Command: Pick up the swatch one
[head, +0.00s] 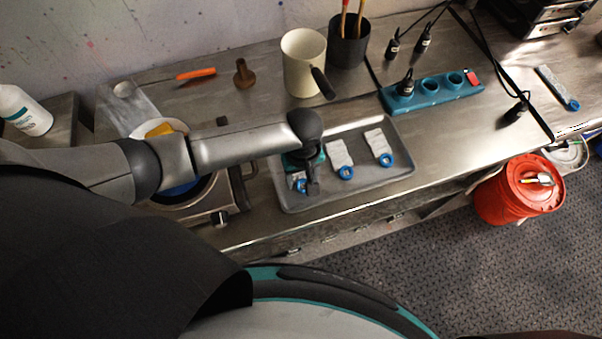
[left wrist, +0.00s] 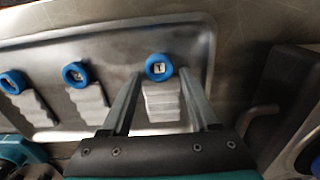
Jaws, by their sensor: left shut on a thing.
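Swatch one, a pale grey strip with a blue ring tag marked 1, shows between my left gripper's fingers in the left wrist view (left wrist: 160,98). In the head view only part of it, with its blue ring (head: 299,185), shows beside the fingers. My left gripper (head: 309,186) points down over the left end of the grey metal tray (head: 392,177) and is shut on swatch one. I cannot tell whether the swatch is clear of the tray. Two similar swatches, a middle one (head: 340,153) and a right one (head: 376,144), lie in the tray. My right gripper is not in view.
A burner with a pan (head: 193,188) stands left of the tray. Behind are a cream mug (head: 303,62), a dark brush pot (head: 349,45) and a blue holder (head: 432,92) with round holes. A red bucket (head: 512,195) stands on the floor at right.

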